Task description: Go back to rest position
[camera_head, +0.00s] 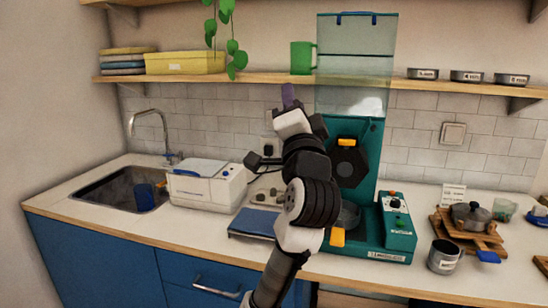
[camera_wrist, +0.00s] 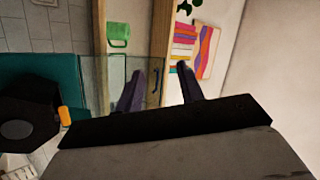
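My gripper (camera_head: 289,96) is raised at the end of my upright arm, in front of the tiled wall and just below the shelf in the head view. In the wrist view my gripper (camera_wrist: 160,72) has its two dark purple fingers well apart, with nothing between them. The gripper is clear of the counter. My arm covers part of the teal machine (camera_head: 370,215), whose clear lid (camera_head: 352,70) stands raised. The machine's black round part and orange tab (camera_wrist: 64,116) show at the left in the wrist view.
The shelf (camera_head: 270,78) holds a green mug (camera_head: 302,57), a yellow box (camera_head: 185,63) and small labelled tins. On the counter are a white box (camera_head: 205,190), a blue-topped scale (camera_head: 254,222), a metal cup (camera_head: 444,257) and a pot (camera_head: 470,215) on boards. A sink (camera_head: 115,190) is at left.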

